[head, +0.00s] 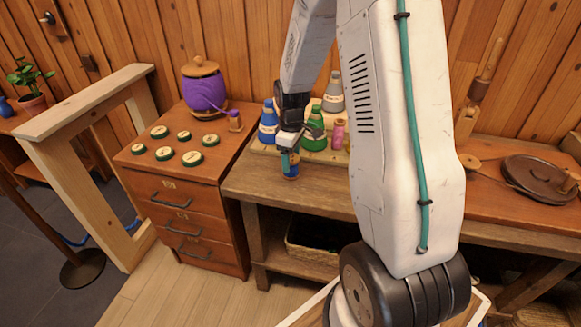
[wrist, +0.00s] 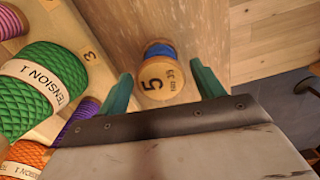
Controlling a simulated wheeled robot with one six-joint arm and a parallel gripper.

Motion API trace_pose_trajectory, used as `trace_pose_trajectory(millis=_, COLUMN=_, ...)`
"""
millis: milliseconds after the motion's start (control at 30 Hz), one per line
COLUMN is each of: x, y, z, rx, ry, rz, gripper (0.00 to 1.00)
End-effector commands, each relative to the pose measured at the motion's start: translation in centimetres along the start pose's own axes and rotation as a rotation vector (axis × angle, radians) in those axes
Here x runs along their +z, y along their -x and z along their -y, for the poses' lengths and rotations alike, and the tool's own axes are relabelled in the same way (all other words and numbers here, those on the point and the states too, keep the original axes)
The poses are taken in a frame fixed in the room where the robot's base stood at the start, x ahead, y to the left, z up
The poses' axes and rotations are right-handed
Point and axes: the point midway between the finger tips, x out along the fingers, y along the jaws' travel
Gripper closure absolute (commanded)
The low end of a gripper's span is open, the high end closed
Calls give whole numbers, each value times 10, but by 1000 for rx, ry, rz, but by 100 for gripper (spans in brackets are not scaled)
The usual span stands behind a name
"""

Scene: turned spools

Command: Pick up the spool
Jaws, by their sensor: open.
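In the wrist view gaps show between the spool and both fingers. In the head view my gripper (head: 288,146) points down over the spool and hides its top.
A wooden rack (wrist: 78,35) holds several thread cones and spools, including a green cone (wrist: 42,85) labelled "TENSION 1", just left of the gripper in the wrist view. A drawer cabinet (head: 190,222) with a purple yarn pot (head: 204,92) stands left. The bench front edge is close to the spool.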

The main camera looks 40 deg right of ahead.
Motion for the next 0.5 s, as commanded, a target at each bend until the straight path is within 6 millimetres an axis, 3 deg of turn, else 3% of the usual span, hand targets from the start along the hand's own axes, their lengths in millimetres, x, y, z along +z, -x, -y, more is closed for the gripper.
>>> trace_pose_trajectory(millis=200, x=0, y=-29, z=1, rx=-2, ry=0, rz=1, gripper=33)
trace_pose_trajectory(millis=467, x=-1, y=-31, z=1, rx=1, ry=-1, rz=-1, gripper=33)
trace_pose_trajectory(millis=500, x=-1, y=-31, z=1, rx=1, ry=-1, rz=0, gripper=41)
